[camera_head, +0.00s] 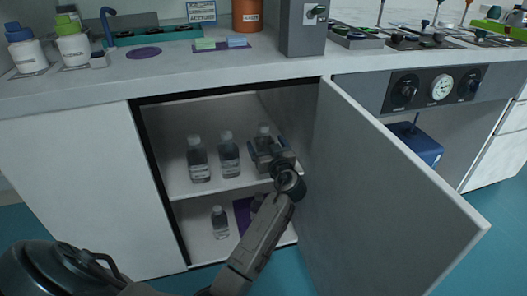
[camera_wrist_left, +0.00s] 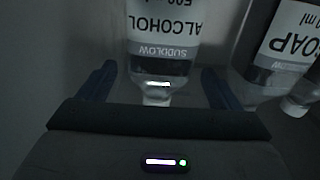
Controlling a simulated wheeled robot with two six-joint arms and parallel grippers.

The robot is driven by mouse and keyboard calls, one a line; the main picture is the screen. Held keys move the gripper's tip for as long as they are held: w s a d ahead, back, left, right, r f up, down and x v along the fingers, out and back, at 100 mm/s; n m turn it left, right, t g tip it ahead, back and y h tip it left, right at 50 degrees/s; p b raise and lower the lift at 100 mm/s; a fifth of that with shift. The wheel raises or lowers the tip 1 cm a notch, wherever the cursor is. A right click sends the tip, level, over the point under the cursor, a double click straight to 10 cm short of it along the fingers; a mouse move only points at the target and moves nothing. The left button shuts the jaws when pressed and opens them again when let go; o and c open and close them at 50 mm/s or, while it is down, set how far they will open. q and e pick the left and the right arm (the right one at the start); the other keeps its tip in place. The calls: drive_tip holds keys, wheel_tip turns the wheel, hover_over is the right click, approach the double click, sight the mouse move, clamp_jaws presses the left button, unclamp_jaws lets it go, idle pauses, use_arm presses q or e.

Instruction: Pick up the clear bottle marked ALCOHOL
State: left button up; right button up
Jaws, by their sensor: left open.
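The clear bottle marked ALCOHOL (camera_wrist_left: 164,40) is in the left wrist view, its label upside down in the picture. In the head view it is the rightmost bottle (camera_head: 264,132) on the cabinet's upper shelf, upright and partly hidden by my gripper. My left gripper (camera_head: 269,154) reaches into the cabinet at this bottle. In the left wrist view its two fingers (camera_wrist_left: 159,88) are open, one on each side of the bottle's neck end. I cannot tell whether they touch it. My right gripper is not in view.
A bottle marked SOAP (camera_wrist_left: 285,50) stands close beside it. Two more clear bottles (camera_head: 198,160) (camera_head: 229,155) stand to the left on the upper shelf (camera_head: 185,188). Another bottle (camera_head: 220,222) is on the lower shelf. The open door (camera_head: 380,190) stands right of my arm.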

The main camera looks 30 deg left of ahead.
use_arm(q)
drive_tip(key=x, duration=0.2)
drive_tip(key=b+x, duration=0.1)
drive_tip(key=x, duration=0.2)
drive_tip(key=shift+r, duration=0.2)
drive_tip(key=c, duration=1.3)
drive_tip(key=shift+r, duration=0.1)
